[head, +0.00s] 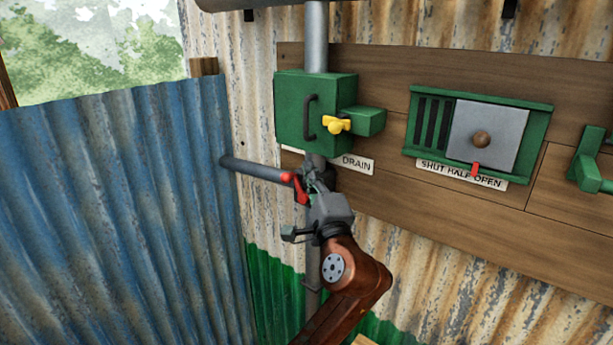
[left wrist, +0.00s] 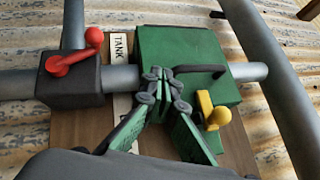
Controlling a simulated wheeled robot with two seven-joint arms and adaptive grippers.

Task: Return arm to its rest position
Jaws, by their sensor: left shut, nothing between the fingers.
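My left gripper (head: 312,175) is in front of the grey pipe joint below a green box (head: 290,112), close to the red lever (head: 296,188). Its brown arm comes up from below. In the left wrist view the shut fingers (left wrist: 165,80) hold nothing and overlap the green box (left wrist: 190,50) behind them. The red lever (left wrist: 75,52) sits left of them on a dark valve block, apart from them in that view. The yellow handle (left wrist: 212,110) is right of them. The head view partly hides the valve block behind my gripper. My right gripper is not in view.
The blue corrugated wall (head: 120,200) stands at left. A wooden board carries the DRAIN label (head: 357,165), a sliding grey vent plate (head: 495,120) with a round knob, and a green fitting (head: 588,165) at the right edge. Grey pipes run around the green box.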

